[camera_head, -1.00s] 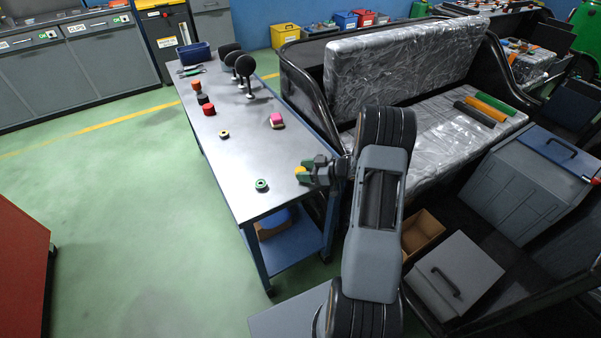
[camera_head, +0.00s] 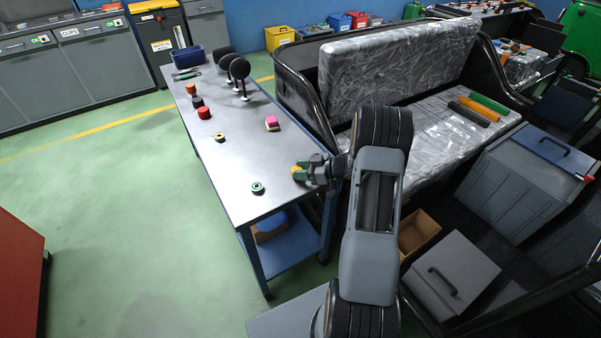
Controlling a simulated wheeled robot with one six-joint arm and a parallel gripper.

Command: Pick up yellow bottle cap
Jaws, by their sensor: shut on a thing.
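The yellow bottle cap (camera_head: 296,169) is a small yellow-orange spot near the right edge of the blue-legged table, at my gripper's tip. My gripper (camera_head: 299,173) reaches over this edge from the right, with its green fingertips at the cap. It is shut on the cap, which the fingers partly cover. Whether the cap touches the tabletop cannot be told at this size.
The grey tabletop (camera_head: 238,170) holds a green ring (camera_head: 257,188), a yellow-and-black ring (camera_head: 219,137), a pink block (camera_head: 272,123), a red piece (camera_head: 204,112) and black round-headed stands (camera_head: 239,70). A plastic-wrapped seat (camera_head: 430,130) stands close on the right.

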